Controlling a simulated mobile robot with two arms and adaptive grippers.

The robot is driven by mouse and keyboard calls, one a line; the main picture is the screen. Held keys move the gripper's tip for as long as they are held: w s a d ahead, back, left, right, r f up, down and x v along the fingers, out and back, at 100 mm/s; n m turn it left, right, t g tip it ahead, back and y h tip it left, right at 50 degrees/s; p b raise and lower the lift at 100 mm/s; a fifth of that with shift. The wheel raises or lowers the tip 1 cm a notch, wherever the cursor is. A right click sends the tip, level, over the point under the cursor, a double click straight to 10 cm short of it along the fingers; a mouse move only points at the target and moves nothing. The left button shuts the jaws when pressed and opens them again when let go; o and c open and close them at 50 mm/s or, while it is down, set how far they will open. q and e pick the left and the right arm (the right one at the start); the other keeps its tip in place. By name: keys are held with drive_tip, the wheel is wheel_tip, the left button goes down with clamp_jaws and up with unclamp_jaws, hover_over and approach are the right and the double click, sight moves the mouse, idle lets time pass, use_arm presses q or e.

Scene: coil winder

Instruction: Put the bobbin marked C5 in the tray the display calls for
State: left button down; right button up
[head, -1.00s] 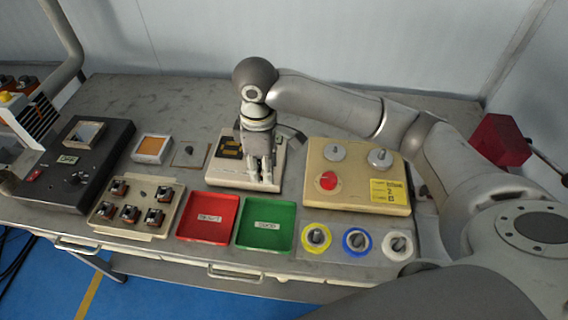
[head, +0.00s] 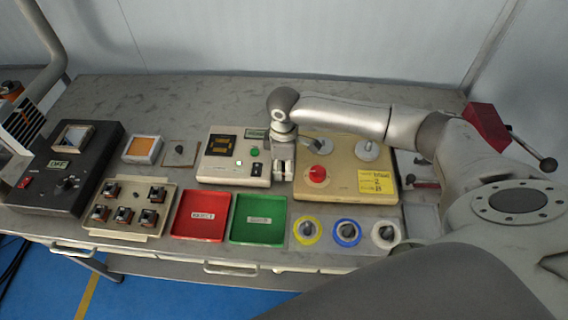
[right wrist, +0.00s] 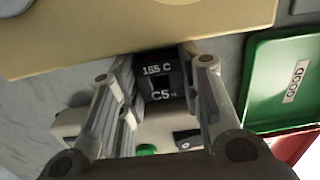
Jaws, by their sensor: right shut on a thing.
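My right gripper (head: 283,172) hangs between the tester and the beige winder box. It is shut on the C5 bobbin (right wrist: 160,80), a dark block marked "155 C" and "C5" in the right wrist view, where the gripper (right wrist: 158,75) has a finger on each side of it. The tester (head: 212,172) has a dark display (head: 222,145) whose orange text is too small to read. A green tray (head: 258,238), labelled "GOOD" in the right wrist view (right wrist: 262,100), and a red tray (head: 200,234), its label blurred, stand in front. Both look empty. My left gripper is not in view.
The beige winder box (head: 335,195) has a red button and metal knobs on top. Yellow, blue and white rings (head: 347,243) lie in front of it. A rack (head: 101,229) with several bobbins stands left of the red tray. A black control box (head: 40,190) is further left.

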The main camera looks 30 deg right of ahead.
drive_tip(key=o, duration=1)
drive_tip(key=shift+f, duration=0.1)
